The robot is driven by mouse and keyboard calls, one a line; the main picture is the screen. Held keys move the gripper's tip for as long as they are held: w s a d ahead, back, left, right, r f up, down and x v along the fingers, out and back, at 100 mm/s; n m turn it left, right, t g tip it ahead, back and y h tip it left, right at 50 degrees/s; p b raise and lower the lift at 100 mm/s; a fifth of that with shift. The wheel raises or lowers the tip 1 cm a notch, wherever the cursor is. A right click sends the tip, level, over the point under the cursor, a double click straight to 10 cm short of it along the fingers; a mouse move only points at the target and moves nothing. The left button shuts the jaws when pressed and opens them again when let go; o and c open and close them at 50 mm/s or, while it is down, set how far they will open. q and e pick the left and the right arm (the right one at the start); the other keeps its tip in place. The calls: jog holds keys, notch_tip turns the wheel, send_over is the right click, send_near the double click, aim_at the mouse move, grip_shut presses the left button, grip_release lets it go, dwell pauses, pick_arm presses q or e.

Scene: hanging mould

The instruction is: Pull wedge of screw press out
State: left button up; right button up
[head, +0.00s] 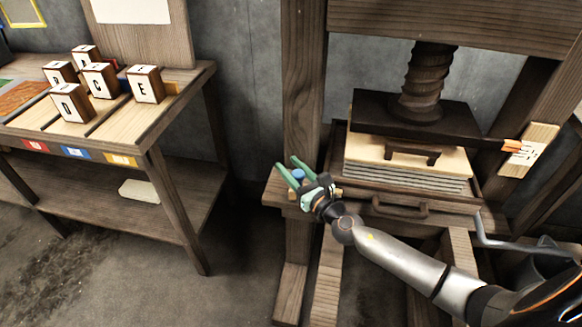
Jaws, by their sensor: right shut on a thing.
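The wooden screw press stands at the right, with its dark screw (428,72) coming down onto a dark pressing plate (375,113). My right gripper (288,164), with green fingers, is at the left front corner of the press bed (275,191). It is shut on a small blue-topped piece (298,174), which looks like the wedge. The fingers hide most of this piece, so I cannot tell how far it sits in the press. My left gripper is not in view.
Below the pressing plate lie a pale board with a dark handle (412,152) and a layered grey stack (400,176). A drawer handle (400,209) juts from the front. A wooden table (110,133) with lettered blocks (146,84) stands left, with free floor between.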

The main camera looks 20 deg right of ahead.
grip_shut()
dwell(0.6)
jog(key=shift+w+a, duration=0.15)
jog(key=shift+a, duration=0.1)
jog(key=w+a, duration=0.3)
jog(key=a, duration=0.1)
jog(key=shift+w+a+p, duration=0.3)
jog(key=shift+w+a, duration=0.05)
jog(key=shift+a, duration=0.05)
jog(key=shift+a+r, duration=0.1)
jog(key=o, duration=1)
grip_release()
jog(key=shift+w+a, duration=0.1)
jog(key=shift+o, duration=0.2)
